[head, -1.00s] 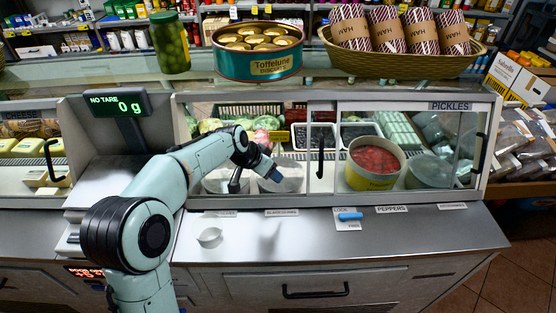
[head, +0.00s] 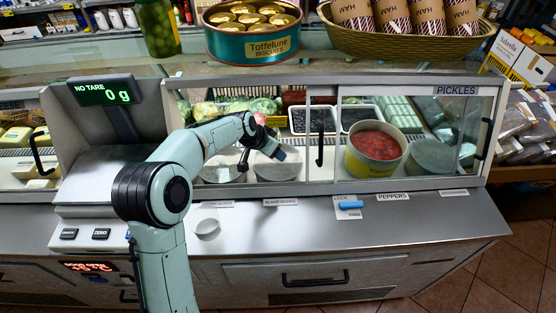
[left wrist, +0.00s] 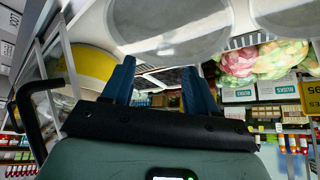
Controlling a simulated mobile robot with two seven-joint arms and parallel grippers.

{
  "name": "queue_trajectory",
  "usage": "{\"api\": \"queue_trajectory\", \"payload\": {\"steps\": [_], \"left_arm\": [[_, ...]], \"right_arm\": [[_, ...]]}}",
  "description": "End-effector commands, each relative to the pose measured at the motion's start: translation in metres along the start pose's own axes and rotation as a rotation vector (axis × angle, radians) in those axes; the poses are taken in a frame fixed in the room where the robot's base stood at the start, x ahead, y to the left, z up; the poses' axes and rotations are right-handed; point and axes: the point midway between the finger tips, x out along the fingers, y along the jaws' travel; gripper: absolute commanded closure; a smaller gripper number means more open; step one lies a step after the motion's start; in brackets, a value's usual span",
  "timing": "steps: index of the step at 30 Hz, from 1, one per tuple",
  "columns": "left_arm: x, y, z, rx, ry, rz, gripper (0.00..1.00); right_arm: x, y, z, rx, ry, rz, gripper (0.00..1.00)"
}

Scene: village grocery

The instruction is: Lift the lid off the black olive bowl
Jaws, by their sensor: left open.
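The black olive bowl (head: 277,177) stands in the display case behind the label for black olives, with a grey, flat, round lid on top (head: 275,169). My left arm reaches over the counter into the case. Its gripper (head: 281,155) is at the bowl's upper back right, in front of part of it. In the left wrist view the gripper (left wrist: 158,85) has its two blue fingers apart with nothing between them. A large grey disc (left wrist: 170,25) lies just beyond the fingertips; contact cannot be told. My right gripper is not in view.
Another lidded bowl (head: 222,172) stands left of it. A yellow bowl of red peppers (head: 372,160) stands right, behind glass with a black handle (head: 320,148). A small white cup (head: 207,228) and blue lock slider (head: 350,205) are on the counter front. A scale display (head: 104,91) stands left.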

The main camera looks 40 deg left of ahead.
Motion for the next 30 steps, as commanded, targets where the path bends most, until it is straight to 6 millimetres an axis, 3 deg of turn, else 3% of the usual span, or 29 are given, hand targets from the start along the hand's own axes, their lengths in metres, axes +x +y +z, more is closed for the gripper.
{"api": "queue_trajectory", "payload": {"steps": [9, 18, 19, 20, 24, 30], "left_arm": [[0.043, -0.006, 0.004, 0.0, -0.002, 0.002, 0.42], [0.05, -0.007, 0.004, 0.0, -0.002, 0.001, 0.42], [0.05, -0.007, 0.004, 0.0, -0.002, 0.001, 0.45], [0.05, -0.007, 0.004, 0.0, -0.002, 0.001, 0.54], [0.05, -0.007, 0.004, 0.0, -0.002, 0.001, 1.0], [0.05, -0.007, 0.004, 0.0, -0.001, 0.0, 1.0]], "right_arm": [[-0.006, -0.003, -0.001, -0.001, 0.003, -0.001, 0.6], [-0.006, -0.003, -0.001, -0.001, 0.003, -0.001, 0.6], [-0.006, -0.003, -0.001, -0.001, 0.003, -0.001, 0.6], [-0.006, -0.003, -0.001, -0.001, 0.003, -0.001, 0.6], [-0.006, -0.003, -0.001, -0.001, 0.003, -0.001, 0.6], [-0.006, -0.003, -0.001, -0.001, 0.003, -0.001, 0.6]]}}
